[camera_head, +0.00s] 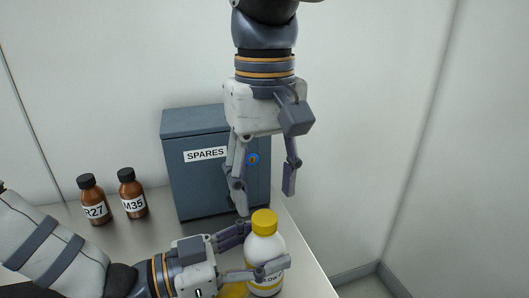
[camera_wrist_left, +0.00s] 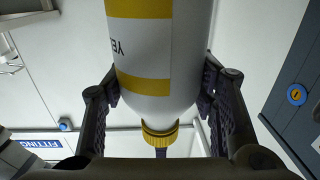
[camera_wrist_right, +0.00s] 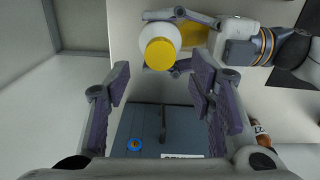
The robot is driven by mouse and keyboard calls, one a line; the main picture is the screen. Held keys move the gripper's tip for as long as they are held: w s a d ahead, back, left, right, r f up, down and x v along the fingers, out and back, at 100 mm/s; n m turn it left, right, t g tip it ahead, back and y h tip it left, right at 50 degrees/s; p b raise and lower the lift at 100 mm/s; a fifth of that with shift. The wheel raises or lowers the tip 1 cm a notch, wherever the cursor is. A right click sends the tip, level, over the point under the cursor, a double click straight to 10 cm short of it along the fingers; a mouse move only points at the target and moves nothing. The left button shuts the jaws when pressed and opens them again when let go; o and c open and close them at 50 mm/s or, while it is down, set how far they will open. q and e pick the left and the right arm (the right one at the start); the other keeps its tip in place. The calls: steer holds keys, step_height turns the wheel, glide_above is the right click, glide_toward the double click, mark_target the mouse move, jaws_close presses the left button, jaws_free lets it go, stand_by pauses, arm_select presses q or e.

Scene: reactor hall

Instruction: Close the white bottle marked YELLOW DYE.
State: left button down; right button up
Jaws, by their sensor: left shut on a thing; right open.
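The white bottle (camera_head: 263,249) with yellow bands stands upright near the table's right edge, its label partly hidden by a finger. A yellow cap (camera_head: 264,221) sits on its neck; I cannot tell how tight it is. My left gripper (camera_head: 266,246) is shut on the bottle's body from the left. The left wrist view shows the bottle (camera_wrist_left: 160,55) between both fingers, with the cap (camera_wrist_left: 160,134) at its end. My right gripper (camera_head: 265,197) points down, open and empty, above the cap and apart from it. In the right wrist view the cap (camera_wrist_right: 160,54) lies beyond the fingertips.
A blue-grey SPARES cabinet (camera_head: 196,181) stands behind the bottle. Two brown bottles, R27 (camera_head: 94,207) and M35 (camera_head: 131,200), stand at the back left. A yellow thing (camera_head: 234,290) shows partly behind my left gripper. Right of the table edge is open floor.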

mark_target(264, 217)
steer(key=shift+c, duration=0.4)
steer(key=shift+s+a+n, duration=0.2)
steer(key=shift+s+n, duration=0.1)
steer(key=shift+n, duration=0.5)
steer(key=n, duration=0.4)
steer(key=r+n, duration=0.1)
steer(key=n, duration=0.1)
steer(key=shift+s+a+g, duration=0.2)
steer(key=shift+s+g, duration=0.1)
steer(key=shift+s, duration=0.05)
steer(key=n, duration=0.1)
steer(key=r+n, duration=0.1)
steer(key=w+r+n, duration=0.1)
steer(key=n, duration=0.1)
steer(key=shift+d, duration=0.35)
steer(key=shift+w+d+r+n, duration=0.15)
steer(key=shift+r+n, duration=0.1)
steer(key=shift+n, duration=0.25)
step_height(264, 217, down, 8)
steer(key=shift+f, duration=0.1)
